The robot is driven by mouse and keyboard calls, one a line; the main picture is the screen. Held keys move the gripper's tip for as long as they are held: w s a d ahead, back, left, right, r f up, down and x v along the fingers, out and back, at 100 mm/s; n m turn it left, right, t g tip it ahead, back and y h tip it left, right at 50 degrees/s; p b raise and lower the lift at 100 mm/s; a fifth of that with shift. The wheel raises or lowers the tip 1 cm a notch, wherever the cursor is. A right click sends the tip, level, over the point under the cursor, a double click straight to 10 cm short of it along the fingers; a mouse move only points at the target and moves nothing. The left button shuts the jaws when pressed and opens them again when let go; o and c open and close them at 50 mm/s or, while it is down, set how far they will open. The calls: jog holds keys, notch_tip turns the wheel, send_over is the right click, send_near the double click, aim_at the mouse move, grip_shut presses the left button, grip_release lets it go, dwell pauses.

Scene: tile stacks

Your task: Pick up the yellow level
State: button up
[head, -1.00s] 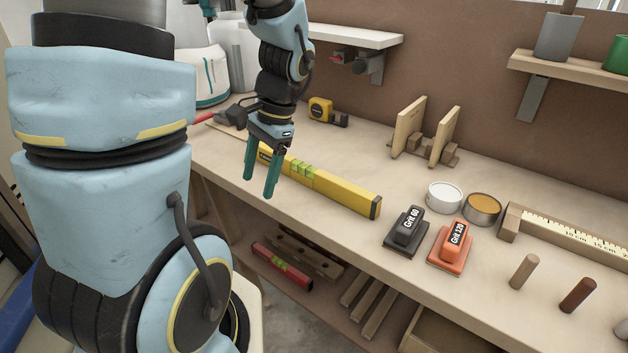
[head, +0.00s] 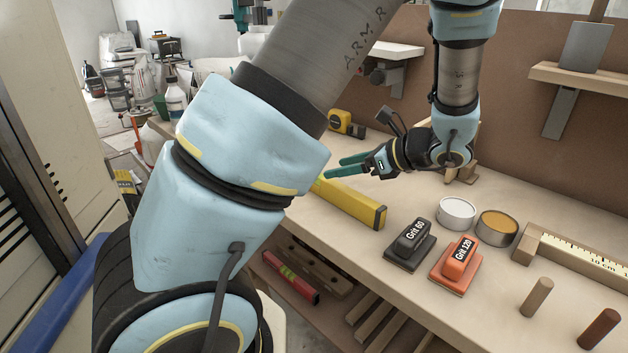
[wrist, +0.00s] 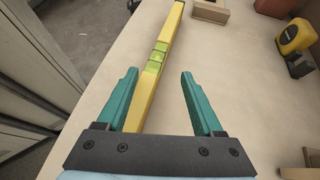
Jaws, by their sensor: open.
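The yellow level (head: 352,204) lies on the workbench near its front edge, and my arm hides its left part in the head view. In the wrist view the yellow level (wrist: 150,88) runs lengthwise away from me, with green vials in its middle. My gripper (head: 345,168) is open and empty, with teal fingers pointing left above the bench in the head view. In the wrist view the level passes between the fingers of my gripper (wrist: 158,75), closer to the left finger. I cannot tell how high the fingers are above it.
A yellow tape measure (head: 341,122) sits behind the level. A black Grit 60 block (head: 410,244) and an orange Grit 120 block (head: 457,264) stand to its right, near two round tins. A red level (head: 290,277) lies on the shelf below.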

aim_at(321, 174)
jog(key=shift+a+p+x, duration=0.25)
jog(key=shift+p+x, duration=0.2)
jog(key=shift+x, duration=2.65)
jog(key=shift+s+r, duration=0.15)
jog(key=shift+s, duration=0.05)
jog(key=shift+c, duration=0.2)
grip_shut()
